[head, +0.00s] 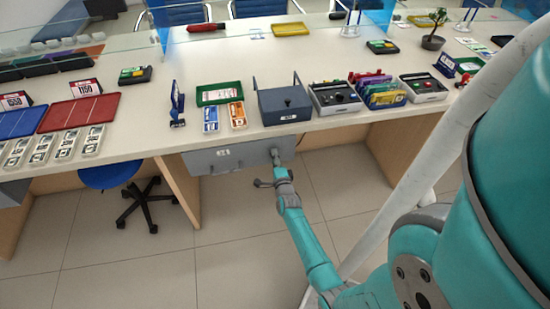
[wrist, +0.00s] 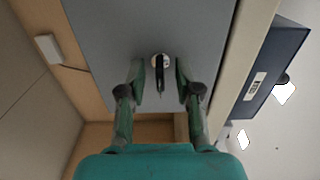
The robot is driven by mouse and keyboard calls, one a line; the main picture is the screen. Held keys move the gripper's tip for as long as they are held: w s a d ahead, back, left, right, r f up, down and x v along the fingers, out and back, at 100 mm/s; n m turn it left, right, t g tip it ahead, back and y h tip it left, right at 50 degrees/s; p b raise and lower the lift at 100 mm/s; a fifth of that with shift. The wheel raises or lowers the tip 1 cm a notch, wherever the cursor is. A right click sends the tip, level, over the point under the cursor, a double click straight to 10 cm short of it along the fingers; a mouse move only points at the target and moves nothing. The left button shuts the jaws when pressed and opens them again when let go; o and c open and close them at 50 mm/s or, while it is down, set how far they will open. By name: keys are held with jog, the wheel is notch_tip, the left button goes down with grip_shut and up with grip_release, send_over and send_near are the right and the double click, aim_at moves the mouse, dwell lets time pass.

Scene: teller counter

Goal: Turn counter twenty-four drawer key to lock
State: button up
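The grey drawer (head: 235,158) hangs under the counter and looks closed. Its front carries a small white label (head: 222,153), too small to read surely. In the wrist view the drawer front (wrist: 110,35) fills the upper middle. A round lock (wrist: 167,60) with a dark, thin key (wrist: 160,80) in it shows there. My gripper (wrist: 160,70) is open, with one finger on each side of the key and a visible gap on both sides. In the head view my gripper (head: 277,160) is at the drawer's right end and hides the key.
A dark blue box (head: 285,104) stands on the counter above the drawer, near the front edge. Trays, cards and a key-switch box (head: 335,97) stand beside it. Wooden panels (head: 178,185) flank the space below. A blue stool (head: 110,175) stands at left.

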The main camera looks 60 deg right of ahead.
grip_shut()
jog(key=shift+n, duration=0.3)
jog(key=n, duration=0.3)
jog(key=shift+n, duration=0.3)
jog(key=n, duration=0.4)
jog(key=shift+n, duration=0.3)
jog(key=n, duration=0.9)
jog(key=shift+f+n, duration=0.1)
jog(key=shift+n, duration=0.2)
